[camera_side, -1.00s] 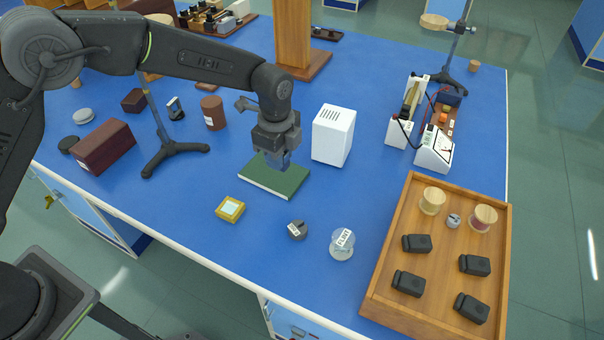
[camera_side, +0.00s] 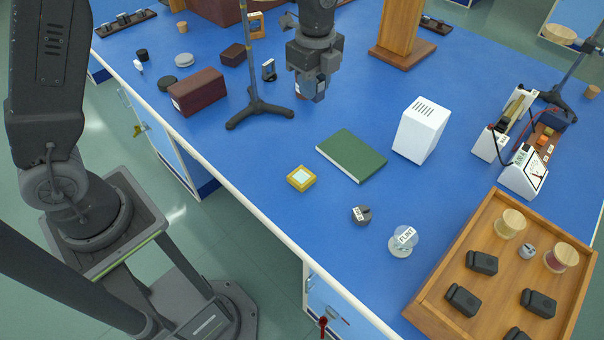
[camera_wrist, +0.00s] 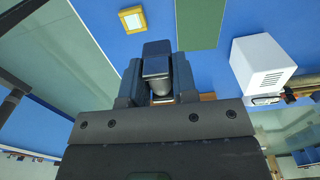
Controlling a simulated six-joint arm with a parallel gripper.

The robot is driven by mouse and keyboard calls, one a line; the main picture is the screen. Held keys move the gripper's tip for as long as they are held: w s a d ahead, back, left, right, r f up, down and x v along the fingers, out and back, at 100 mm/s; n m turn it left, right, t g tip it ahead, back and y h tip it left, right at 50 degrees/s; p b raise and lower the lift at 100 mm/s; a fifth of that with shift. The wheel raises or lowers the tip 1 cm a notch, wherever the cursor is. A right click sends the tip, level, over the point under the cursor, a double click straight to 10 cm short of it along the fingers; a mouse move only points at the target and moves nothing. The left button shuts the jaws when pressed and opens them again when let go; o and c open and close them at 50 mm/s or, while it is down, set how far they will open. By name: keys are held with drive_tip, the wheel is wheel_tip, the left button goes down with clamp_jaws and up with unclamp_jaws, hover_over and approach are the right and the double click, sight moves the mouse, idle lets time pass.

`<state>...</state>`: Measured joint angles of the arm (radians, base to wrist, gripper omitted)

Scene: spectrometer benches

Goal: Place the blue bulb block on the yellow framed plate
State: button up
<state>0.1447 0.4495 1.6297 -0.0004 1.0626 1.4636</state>
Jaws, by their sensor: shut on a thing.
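The yellow framed plate (camera_side: 301,178) lies flat on the blue bench, left of the green book, with a pale square inside its frame. It also shows at the top of the wrist view (camera_wrist: 132,19). My gripper (camera_side: 313,90) points down above the bench, behind the plate and apart from it. In the wrist view, my gripper (camera_wrist: 157,82) is shut on the dark blue bulb block (camera_wrist: 157,66), with a grey rounded part showing between the fingers. In the side view the fingers mostly hide the block.
A green book (camera_side: 352,155) and a white box (camera_side: 421,130) stand right of the plate. A grey knob (camera_side: 361,214) and a glass piece (camera_side: 403,241) lie in front. A tripod stand (camera_side: 258,112) and a maroon box (camera_side: 197,92) are left of my gripper. A wooden tray (camera_side: 470,238) is front right.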

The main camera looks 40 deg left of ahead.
drive_tip(key=s+a, duration=0.8)
hover_over(302, 176)
wheel_tip(302, 176, down, 13)
drive_tip(key=shift+a+r, duration=0.1)
drive_tip(key=shift+r, duration=0.1)
drive_tip(key=shift+f, duration=2)
drive_tip(key=shift+f, duration=0.2)
drive_tip(key=o, duration=0.9)
